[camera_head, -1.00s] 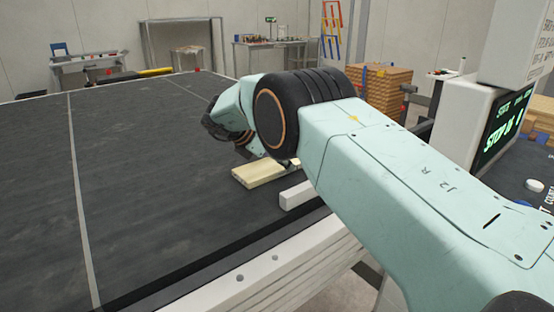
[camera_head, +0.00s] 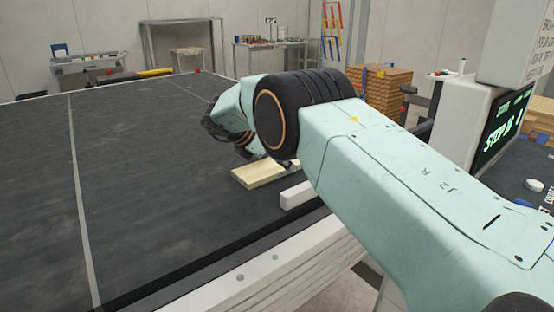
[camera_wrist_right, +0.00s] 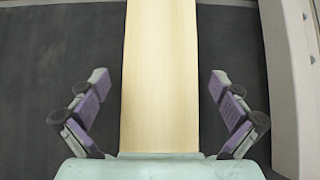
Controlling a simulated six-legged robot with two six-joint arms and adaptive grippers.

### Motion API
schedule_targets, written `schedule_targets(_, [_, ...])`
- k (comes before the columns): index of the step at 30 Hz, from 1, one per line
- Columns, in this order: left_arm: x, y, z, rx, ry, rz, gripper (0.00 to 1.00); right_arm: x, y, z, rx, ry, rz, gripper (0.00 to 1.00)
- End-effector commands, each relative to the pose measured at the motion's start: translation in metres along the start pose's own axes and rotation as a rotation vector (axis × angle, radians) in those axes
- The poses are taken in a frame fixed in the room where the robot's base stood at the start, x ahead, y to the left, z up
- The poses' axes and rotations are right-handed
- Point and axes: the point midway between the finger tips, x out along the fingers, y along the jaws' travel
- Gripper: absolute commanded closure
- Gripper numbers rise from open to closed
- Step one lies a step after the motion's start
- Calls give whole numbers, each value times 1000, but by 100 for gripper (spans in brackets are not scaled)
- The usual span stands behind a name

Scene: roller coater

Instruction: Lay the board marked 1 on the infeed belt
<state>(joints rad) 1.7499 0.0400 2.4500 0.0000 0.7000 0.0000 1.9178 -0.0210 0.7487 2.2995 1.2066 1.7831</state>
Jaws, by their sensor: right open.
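A pale wooden board (camera_head: 264,172) lies flat on the dark infeed belt (camera_head: 150,190), near its right edge. No number can be read on it. In the right wrist view the board (camera_wrist_right: 160,75) runs lengthwise between the fingers of my right gripper (camera_wrist_right: 160,100). The fingers stand apart, with a gap to the board on both sides. My left gripper is not in view.
A white block-like rail (camera_head: 297,195) stands beside the board at the belt's edge. A white frame (camera_head: 250,275) borders the belt. A control screen (camera_head: 503,125) is at the right. Stacked boards (camera_head: 385,88) stand behind. The belt's left and middle are clear.

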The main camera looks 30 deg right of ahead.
Motion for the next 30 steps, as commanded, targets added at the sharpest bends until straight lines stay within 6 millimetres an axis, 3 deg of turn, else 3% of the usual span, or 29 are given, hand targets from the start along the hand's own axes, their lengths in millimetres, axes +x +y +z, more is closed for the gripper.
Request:
schedule_targets(5, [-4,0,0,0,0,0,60,-19,1,3,0,0,4,0])
schedule_targets(18, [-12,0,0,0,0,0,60,-104,1,3,0,-2,2,0])
schedule_targets(24, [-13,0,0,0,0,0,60,-121,0,3,1,-1,0,0])
schedule_targets(30, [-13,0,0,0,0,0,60,-123,0,3,0,0,0,0])
